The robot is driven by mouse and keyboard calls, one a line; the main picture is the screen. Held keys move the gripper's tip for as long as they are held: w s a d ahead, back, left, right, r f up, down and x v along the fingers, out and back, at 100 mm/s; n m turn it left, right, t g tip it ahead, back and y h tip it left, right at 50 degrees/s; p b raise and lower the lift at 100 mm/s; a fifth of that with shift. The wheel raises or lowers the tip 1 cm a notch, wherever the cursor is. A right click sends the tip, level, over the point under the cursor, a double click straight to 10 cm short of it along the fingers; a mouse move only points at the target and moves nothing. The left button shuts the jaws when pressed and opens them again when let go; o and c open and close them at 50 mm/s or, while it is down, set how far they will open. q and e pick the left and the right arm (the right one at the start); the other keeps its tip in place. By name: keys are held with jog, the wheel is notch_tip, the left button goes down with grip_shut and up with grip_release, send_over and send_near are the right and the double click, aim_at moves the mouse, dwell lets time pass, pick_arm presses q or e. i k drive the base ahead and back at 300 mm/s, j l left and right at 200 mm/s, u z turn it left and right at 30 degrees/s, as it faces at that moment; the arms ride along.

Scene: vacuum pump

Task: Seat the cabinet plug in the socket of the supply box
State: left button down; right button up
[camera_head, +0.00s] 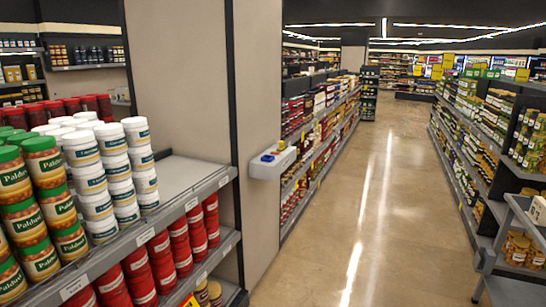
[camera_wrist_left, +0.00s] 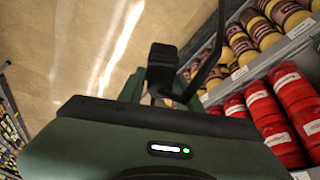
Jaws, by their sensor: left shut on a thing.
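In the left wrist view my left gripper (camera_wrist_left: 158,98) is shut on a black plug (camera_wrist_left: 163,62), with a dark cable (camera_wrist_left: 213,55) beside it. The dark green gripper body hides the lower part of the grip. I cannot make out the socket opening. Neither gripper is in the head view, and the box is not recognisable in the wrist view.
A shelf (camera_head: 185,160) with jars, white tubs (camera_head: 97,200) and red cans (camera_head: 138,280) stands at the left, before the pillar (camera_head: 190,75). The aisle floor (camera_head: 370,220) is clear. Stocked shelves and a grey cart (camera_head: 500,255) line the right.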

aim_at(268, 160)
jog(key=i+l, duration=0.3)
jog(key=i, duration=0.15)
jog(key=i+l, duration=0.3)
jog(key=i, duration=0.2)
jog(key=i+l, duration=0.3)
jog(key=i, duration=0.15)
jog(key=i+l, duration=0.25)
jog(key=i, duration=0.25)
